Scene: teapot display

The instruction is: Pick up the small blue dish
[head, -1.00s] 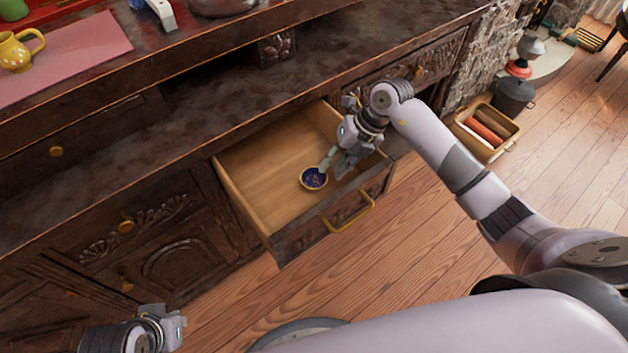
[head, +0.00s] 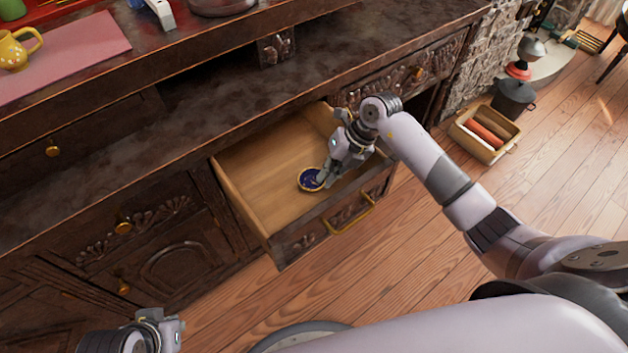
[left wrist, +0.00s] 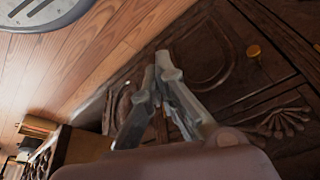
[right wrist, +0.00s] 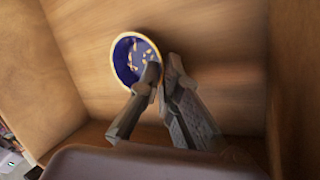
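The small blue dish (head: 309,180), round with a yellow rim and a pattern inside, is in the open wooden drawer. It also shows in the right wrist view (right wrist: 132,60). My right gripper (head: 327,181) is down in the drawer at the dish's right side. In the right wrist view, one finger overlaps the dish's inside and the other is just past its right rim, with a narrow gap between the tips. Whether they press on the rim cannot be told. My left gripper (left wrist: 156,66) is away from the dish, low before the cabinet, its fingertips together with nothing visible between them.
The drawer (head: 262,170) has side walls and a front with a yellow handle (head: 350,214) around the dish. The dark countertop (head: 200,120) overhangs behind. A box (head: 480,145) sits on the floor right.

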